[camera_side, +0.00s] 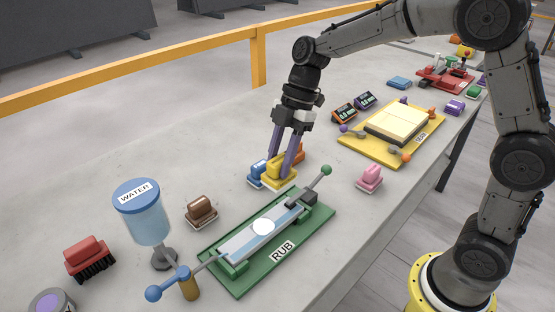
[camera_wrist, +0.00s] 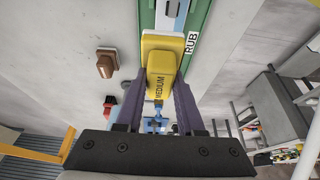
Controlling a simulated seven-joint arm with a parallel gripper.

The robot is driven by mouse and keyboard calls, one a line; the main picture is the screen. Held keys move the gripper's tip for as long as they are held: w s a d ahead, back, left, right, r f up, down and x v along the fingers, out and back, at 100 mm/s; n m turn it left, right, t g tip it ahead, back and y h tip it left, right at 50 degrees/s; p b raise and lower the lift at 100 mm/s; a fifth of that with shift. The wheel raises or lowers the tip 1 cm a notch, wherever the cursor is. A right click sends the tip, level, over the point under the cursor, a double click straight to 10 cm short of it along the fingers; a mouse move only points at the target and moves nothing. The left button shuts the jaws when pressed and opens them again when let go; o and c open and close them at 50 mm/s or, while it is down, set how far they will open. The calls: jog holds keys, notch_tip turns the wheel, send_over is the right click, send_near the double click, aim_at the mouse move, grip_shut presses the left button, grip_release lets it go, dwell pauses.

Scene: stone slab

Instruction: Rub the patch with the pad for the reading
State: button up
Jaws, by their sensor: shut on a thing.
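My gripper (camera_side: 282,163) is shut on a yellow pad (camera_side: 283,178), with one finger on each side. In the wrist view the yellow pad (camera_wrist: 163,60) reads MEDIUM, and my gripper (camera_wrist: 160,92) points at it. The pad is low over the slab, just behind the green RUB fixture (camera_side: 240,287); I cannot tell if it touches the stone. The round white patch (camera_side: 263,227) lies on the pale strip in that fixture, apart from the pad. The fixture's green board (camera_wrist: 208,12) also shows in the wrist view, partly hidden by the pad.
A blue pad (camera_side: 256,173) and an orange pad (camera_side: 299,152) sit close around my gripper. A brown pad (camera_side: 202,210), a WATER dispenser (camera_side: 148,218), a red brush (camera_side: 87,257) and a pink pad (camera_side: 370,178) stand nearby. A yellow fixture (camera_side: 375,147) and two small displays (camera_side: 354,106) are farther back.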

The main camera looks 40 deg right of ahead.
aim_at(275, 191)
grip_shut()
jog(key=a, duration=0.1)
jog(key=s+a+f, duration=0.1)
jog(key=a, duration=0.1)
jog(key=shift+s, duration=0.2)
jog(key=shift+d+f, duration=0.1)
jog(key=shift+f, duration=2.8)
